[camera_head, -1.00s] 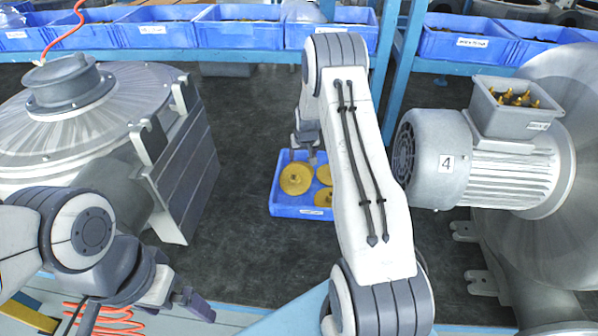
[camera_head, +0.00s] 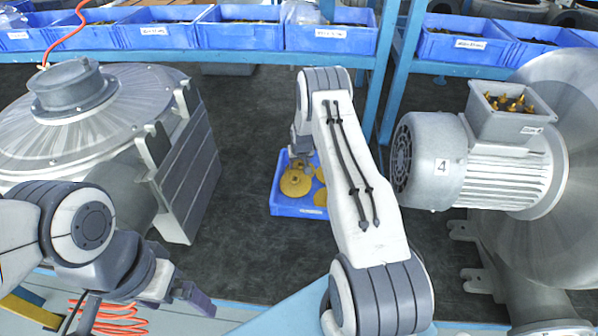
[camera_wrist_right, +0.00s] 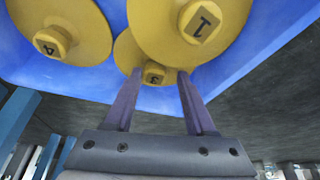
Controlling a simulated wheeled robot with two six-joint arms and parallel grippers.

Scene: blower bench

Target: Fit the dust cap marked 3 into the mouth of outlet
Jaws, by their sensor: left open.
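In the right wrist view, the cap marked 3 (camera_wrist_right: 130,58) lies partly under the cap marked 1 (camera_wrist_right: 185,25); the cap marked 4 (camera_wrist_right: 65,25) is at the left. My right gripper (camera_wrist_right: 159,73) is open, its fingertips on either side of the knob of cap 3, with a gap visible at the right. It also shows over the tray in the head view (camera_head: 300,158). My left gripper (camera_head: 203,303) is open and empty at the lower left. I cannot identify the outlet mouth.
A grey blower housing (camera_head: 90,120) stands at the left. A motor marked 4 (camera_head: 430,160) on another blower stands at the right. Blue bins (camera_head: 240,30) line the shelf behind.

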